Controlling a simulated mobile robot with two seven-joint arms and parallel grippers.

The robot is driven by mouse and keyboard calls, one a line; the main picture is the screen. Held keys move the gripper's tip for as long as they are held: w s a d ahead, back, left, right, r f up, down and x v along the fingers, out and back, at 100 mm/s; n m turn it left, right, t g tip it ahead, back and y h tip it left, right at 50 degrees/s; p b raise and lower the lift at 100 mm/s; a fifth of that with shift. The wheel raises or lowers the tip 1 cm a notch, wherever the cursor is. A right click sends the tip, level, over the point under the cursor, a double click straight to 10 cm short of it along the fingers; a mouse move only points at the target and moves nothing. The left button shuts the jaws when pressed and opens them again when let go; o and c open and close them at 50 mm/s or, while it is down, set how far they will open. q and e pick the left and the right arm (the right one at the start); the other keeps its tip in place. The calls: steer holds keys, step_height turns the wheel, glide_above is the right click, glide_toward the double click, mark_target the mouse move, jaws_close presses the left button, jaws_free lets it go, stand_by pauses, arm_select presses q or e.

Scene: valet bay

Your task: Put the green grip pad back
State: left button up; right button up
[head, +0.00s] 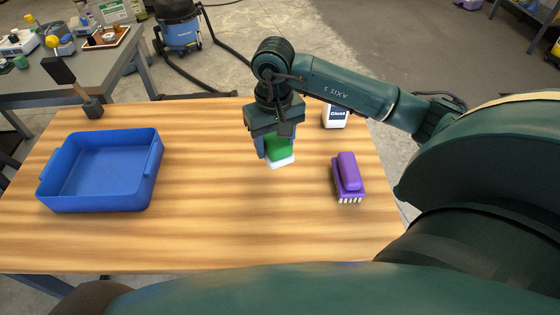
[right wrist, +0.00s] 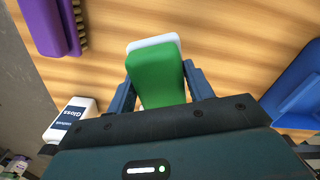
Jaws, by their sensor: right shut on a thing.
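The green grip pad (head: 279,148) has a green body and a white lower layer. My right gripper (head: 277,155) is shut on it, over the middle of the wooden table (head: 220,225). In the right wrist view the green grip pad (right wrist: 158,78) sits between the two fingers of the right gripper (right wrist: 158,85), with its white edge at the far end. I cannot tell for certain whether its white underside touches the table. My left gripper is not in view.
A blue tray (head: 102,195) stands on the left of the table and looks empty. A purple brush (head: 348,177) lies on the right. A white Gloss bottle (head: 335,117) stands behind it. A black-headed tool (head: 75,85) stands at the back left. The front middle is clear.

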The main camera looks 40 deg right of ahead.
mark_target(275, 138)
step_height(275, 138, down, 8)
steer(key=shift+a+f, duration=0.1)
steer(key=shift+f, duration=0.25)
steer(key=shift+f, duration=0.1)
steer(key=shift+f, duration=0.15)
steer(key=o, duration=0.9)
steer(key=shift+o, duration=0.2)
step_height(275, 138, up, 12)
steer(key=shift+r, duration=0.25)
steer(key=shift+s, duration=0.1)
